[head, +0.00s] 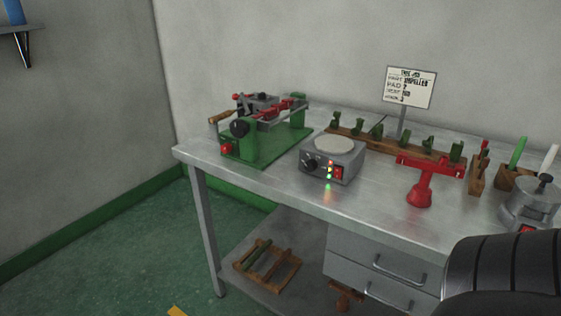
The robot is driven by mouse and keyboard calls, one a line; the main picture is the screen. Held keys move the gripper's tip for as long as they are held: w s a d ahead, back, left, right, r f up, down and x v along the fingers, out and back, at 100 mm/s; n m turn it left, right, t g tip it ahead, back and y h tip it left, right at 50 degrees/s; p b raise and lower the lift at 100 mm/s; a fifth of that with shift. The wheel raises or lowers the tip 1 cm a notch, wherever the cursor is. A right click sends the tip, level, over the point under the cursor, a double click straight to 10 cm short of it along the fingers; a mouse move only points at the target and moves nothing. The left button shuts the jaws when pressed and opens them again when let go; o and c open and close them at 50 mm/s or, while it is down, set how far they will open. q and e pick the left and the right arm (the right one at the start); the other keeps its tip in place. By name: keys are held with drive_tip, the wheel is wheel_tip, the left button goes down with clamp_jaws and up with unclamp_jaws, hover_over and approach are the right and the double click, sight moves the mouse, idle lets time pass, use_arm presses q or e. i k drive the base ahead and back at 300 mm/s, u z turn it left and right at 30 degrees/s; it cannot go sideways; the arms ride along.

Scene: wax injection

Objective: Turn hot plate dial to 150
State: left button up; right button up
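The hot plate (333,158) is a grey box with a round pale top, standing near the front edge of the metal workbench. Its black dial (310,164) is on the left of its front face. Small lit lamps and a red switch (338,173) sit to the right of the dial. The dial's setting is too small to read. Neither of my grippers shows in the head view. A dark, rounded part of my own body fills the lower right corner and hides some of the bench.
A green machine (262,136) with red clamps stands left of the hot plate. A red stand (420,180) is to its right. Behind are a wooden rack (375,140) of green pieces and a sign (409,87). A grey pot (530,203) is at far right.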

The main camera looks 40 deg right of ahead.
sight(311, 165)
drive_tip(key=i, duration=3)
drive_tip(key=z, duration=3.8)
